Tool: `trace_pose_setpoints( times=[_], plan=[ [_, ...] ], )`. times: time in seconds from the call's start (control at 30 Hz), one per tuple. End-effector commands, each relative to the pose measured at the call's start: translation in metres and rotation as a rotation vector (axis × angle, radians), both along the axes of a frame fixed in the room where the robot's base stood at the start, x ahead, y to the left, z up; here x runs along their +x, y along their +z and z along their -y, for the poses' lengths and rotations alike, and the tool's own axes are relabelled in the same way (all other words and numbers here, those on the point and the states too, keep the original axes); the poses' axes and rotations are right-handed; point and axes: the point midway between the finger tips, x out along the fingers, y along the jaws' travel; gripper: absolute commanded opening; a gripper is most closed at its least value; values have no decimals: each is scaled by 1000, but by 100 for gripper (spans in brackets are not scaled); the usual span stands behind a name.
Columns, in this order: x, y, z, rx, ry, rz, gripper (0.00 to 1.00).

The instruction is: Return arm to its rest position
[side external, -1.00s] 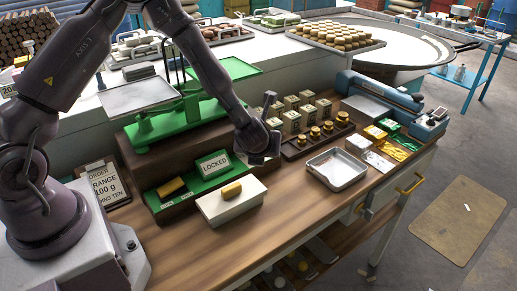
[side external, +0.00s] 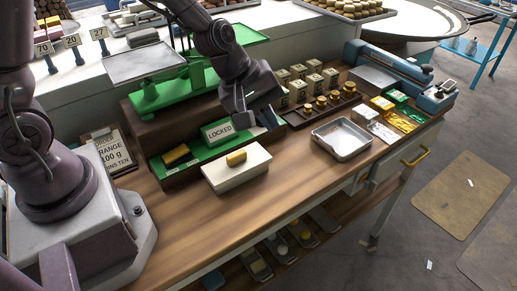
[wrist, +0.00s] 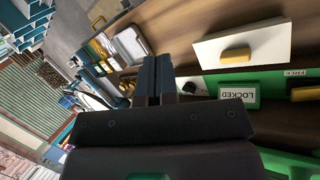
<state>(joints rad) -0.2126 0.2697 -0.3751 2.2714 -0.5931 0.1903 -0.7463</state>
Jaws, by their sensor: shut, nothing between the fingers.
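My dark gripper (side external: 258,124) hangs above the back right of the bench, behind the white block and just right of the LOCKED sign. In the wrist view, the two fingers of my gripper (wrist: 157,62) lie side by side, shut and empty. The LOCKED sign (side external: 217,132) stands on the green tray (side external: 198,152); it also shows in the wrist view (wrist: 239,96). A yellow piece (side external: 236,158) rests on the white block (side external: 232,172), apart from the gripper.
A green balance scale (side external: 165,92) stands behind the tray. Several weights and boxes (side external: 300,88) are right of my gripper. A metal tray (side external: 342,139) sits farther right, near a blue machine (side external: 395,85). The front of the wooden bench (side external: 215,220) is clear.

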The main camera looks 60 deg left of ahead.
Motion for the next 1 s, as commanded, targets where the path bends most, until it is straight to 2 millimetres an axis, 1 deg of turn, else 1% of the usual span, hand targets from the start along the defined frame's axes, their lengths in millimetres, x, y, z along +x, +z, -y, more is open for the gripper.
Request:
trace_pose_setpoints(
  times=[0.03,0.1,0.2,0.3,0.4,0.5,0.6,0.7,0.8,1.0],
  plan=[
    [-15,17,-5,86,-171,19,0],
    [-39,35,-15,201,-405,25,0],
    [-73,59,-32,350,-681,25,0],
    [-106,82,-50,478,-889,18,0],
    [-135,104,-68,586,-1019,19,0],
    [-155,121,-80,662,-1052,44,0],
    [-164,137,-86,716,-1026,109,0],
    [-168,148,-86,737,-1003,170,0],
    [-169,155,-85,750,-997,203,0],
    [-169,156,-84,752,-997,206,0]
  ],
)
